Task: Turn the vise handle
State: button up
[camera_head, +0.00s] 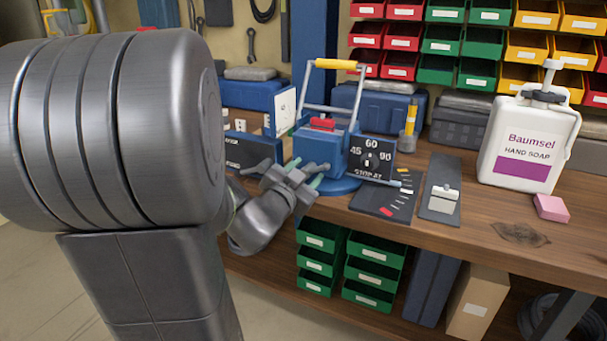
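The blue vise (318,152) stands on a round blue base on the workbench, with red jaw parts on top and a metal frame with a yellow grip (336,64) above it. Short grey bar-like parts (316,167) show at the vise's front, close to my fingers; I cannot tell for sure which is the handle. My gripper (306,173) is at the vise's front left, coming from the lower left. Its green-tipped fingers look apart. Whether they touch the handle is hidden. A dial panel (371,160) marked 45, 60, 90 and "STOP AT" stands right of the vise.
A dark plate with coloured marks (384,203) and a plate with a metal latch (440,197) lie on the bench (480,227). A soap bottle (527,140) and pink block (551,207) stand right. Blue boxes (250,95) are behind the vise. Green bins (372,268) sit below.

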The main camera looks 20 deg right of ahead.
jog(key=c, duration=0.9)
jog(key=shift+f+m+b, duration=0.1)
jog(key=shift+m+b, duration=0.3)
jog(key=shift+m, duration=0.2)
jog(key=m+b, duration=0.1)
jog(key=m, duration=0.1)
jog(key=shift+m+b, duration=0.3)
jog(key=shift+b, duration=0.1)
jog(key=shift+m+b, duration=0.65)
jog(key=shift+m, duration=0.65)
jog(key=o, duration=1)
jog(key=shift+c, duration=0.2)
